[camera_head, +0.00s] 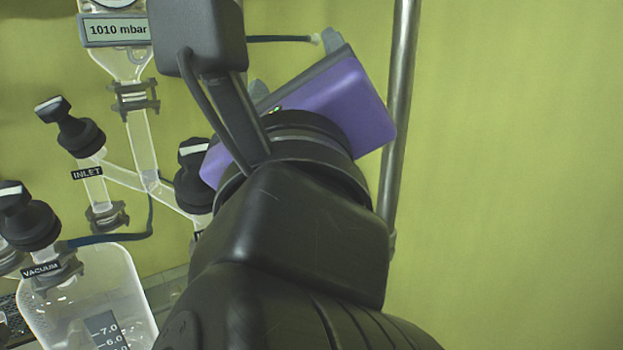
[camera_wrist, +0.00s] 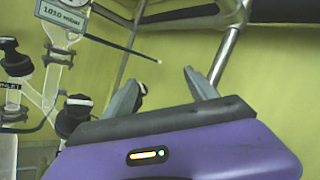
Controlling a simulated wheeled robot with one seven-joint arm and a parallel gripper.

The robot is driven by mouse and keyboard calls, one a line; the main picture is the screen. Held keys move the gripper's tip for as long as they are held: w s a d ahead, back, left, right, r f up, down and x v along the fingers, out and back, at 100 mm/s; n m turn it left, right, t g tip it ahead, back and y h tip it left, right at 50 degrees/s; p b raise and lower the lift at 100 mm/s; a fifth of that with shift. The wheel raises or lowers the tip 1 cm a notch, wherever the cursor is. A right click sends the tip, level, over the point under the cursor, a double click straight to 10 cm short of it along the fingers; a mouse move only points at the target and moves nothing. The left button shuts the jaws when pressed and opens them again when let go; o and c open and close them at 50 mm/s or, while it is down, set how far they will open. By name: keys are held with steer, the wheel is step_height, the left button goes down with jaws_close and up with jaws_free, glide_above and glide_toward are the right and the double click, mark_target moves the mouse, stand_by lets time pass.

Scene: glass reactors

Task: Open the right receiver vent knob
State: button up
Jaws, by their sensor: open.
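A black knob with a white-marked cap (camera_head: 192,178) sits on the right glass branch, beside the INLET branch. My arm and gripper partly cover it in the head view, and its label is mostly hidden, so I cannot confirm it is the vent knob. It also shows in the wrist view (camera_wrist: 75,112), left of the fingers. My purple gripper (camera_head: 295,63) is to the right of this knob and apart from it. In the wrist view its two grey fingers (camera_wrist: 160,78) are spread, with nothing between them.
The INLET knob (camera_head: 70,128) and VACUUM knob (camera_head: 28,217) stand farther left. A display reading 1010 mbar (camera_head: 117,30) is above. A graduated glass vessel (camera_head: 85,290) is at lower left. A metal pole (camera_head: 400,90) stands behind my gripper. The right side shows bare wall.

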steer(key=s+f+n+t+y, duration=0.1)
steer(key=s+f+n+y, duration=0.2)
steer(key=n, duration=0.9)
steer(key=s+f+n+t+y+b, duration=0.1)
steer(key=s+f+n+t+y, duration=0.1)
steer(key=n, duration=1)
steer(key=shift+s+d+f+t+y, duration=0.15)
steer(key=shift+s+f+t+y, duration=0.3)
steer(key=shift+f+y, duration=0.95)
steer(key=shift+s+n, duration=0.15)
steer(key=shift+n, duration=0.15)
